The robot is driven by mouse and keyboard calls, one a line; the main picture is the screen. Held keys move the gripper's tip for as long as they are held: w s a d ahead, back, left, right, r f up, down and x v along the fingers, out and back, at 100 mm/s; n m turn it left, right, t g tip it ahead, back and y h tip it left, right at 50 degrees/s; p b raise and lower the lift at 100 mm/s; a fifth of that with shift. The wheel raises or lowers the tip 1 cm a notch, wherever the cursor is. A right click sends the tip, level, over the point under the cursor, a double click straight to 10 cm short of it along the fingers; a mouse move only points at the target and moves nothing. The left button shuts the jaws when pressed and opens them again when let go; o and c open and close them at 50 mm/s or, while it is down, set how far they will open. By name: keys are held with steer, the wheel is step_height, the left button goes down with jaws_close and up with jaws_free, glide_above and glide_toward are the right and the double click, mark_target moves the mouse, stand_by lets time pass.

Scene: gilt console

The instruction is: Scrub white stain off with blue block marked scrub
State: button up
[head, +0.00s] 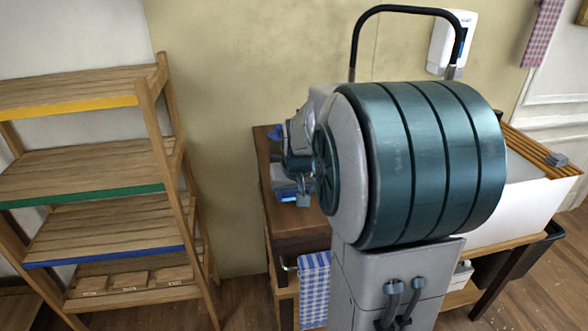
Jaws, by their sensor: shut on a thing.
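My gripper (298,184) is over the left end of the wooden counter (306,238). It appears shut on a blue block (289,196), low at or just above the counter top. Only part of the block shows, and I cannot read any marking on it or tell whether it touches the wood. I see no white stain; my own arm covers much of the counter.
A white sink (520,205) with a wooden rack (540,152) is at the right. A black tap (405,10) arches behind my arm. A blue checked towel (314,290) hangs at the counter's front. A wooden shelf unit (90,165) stands left.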

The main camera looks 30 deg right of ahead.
steer(key=shift+w+a+r+p, duration=0.15)
steer(key=shift+r+p, duration=0.35)
steer(key=shift+r, duration=0.45)
step_height(320, 180, up, 3)
steer(key=shift+r+p, duration=0.15)
steer(key=shift+p, duration=0.95)
